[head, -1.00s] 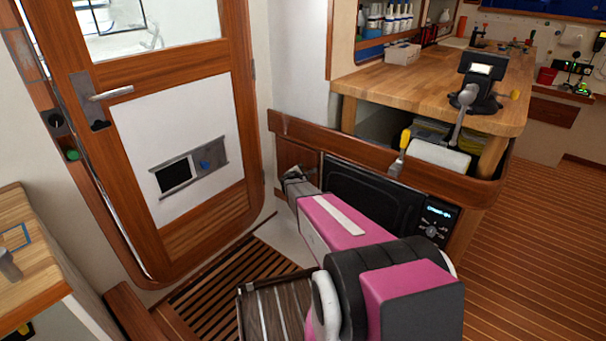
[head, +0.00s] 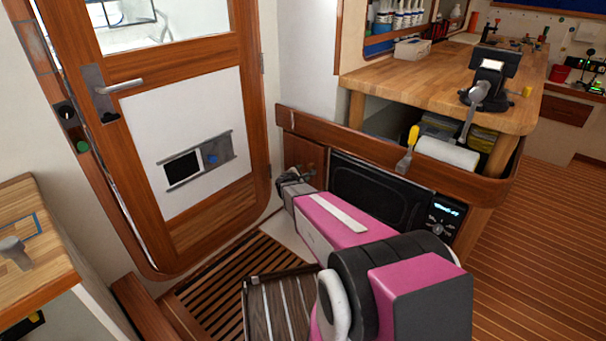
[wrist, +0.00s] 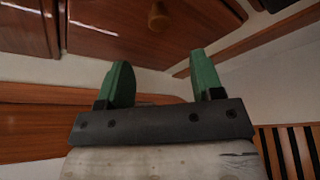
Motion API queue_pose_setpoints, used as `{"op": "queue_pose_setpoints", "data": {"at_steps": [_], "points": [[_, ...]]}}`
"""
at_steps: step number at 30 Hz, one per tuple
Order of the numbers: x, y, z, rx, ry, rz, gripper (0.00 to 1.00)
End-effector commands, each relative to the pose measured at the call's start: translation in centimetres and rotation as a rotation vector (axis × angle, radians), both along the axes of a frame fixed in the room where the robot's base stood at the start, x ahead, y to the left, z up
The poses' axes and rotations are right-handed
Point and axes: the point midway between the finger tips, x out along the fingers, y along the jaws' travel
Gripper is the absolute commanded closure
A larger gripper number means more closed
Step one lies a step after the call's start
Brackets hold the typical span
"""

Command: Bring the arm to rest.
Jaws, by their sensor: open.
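My pink and black arm (head: 335,221) reaches forward from the bottom of the head view, towards the cabinet by the door. In the wrist view my gripper (wrist: 163,85) has two green fingers standing well apart, with nothing between them. The fingers point towards wooden panelling and a pale wall. In the head view the gripper's fingers cannot be made out at the far end of the arm.
A wooden door (head: 195,140) stands at the left, beside a slatted floor grate (head: 225,285). A black microwave (head: 380,192) sits close behind my arm, under a workbench (head: 430,85) with a vise (head: 488,82). Open plank floor (head: 520,260) lies at the right. A wooden counter (head: 25,265) is at the left edge.

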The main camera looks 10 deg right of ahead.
Motion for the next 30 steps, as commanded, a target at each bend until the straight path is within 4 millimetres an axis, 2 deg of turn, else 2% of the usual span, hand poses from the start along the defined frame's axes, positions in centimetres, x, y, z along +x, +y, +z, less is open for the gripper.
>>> {"op": "queue_pose_setpoints", "data": {"at_steps": [6, 11, 17, 21, 26, 30], "points": [[-0.2, -0.1, 0.1, 0.01, -0.002, -0.01, 0.39], [-2.3, -1.1, 1.0, 0.106, -0.026, -0.099, 0.39], [-7.9, -2.6, 2.5, 0.361, -0.072, -0.342, 0.39], [-12.6, -2.9, 3.1, 0.57, -0.091, -0.546, 0.39], [-18.2, -1.8, 3.6, 0.815, -0.087, -0.787, 0.39], [-22.9, 0.3, 4.3, 1.023, -0.054, -0.992, 0.39]]}}
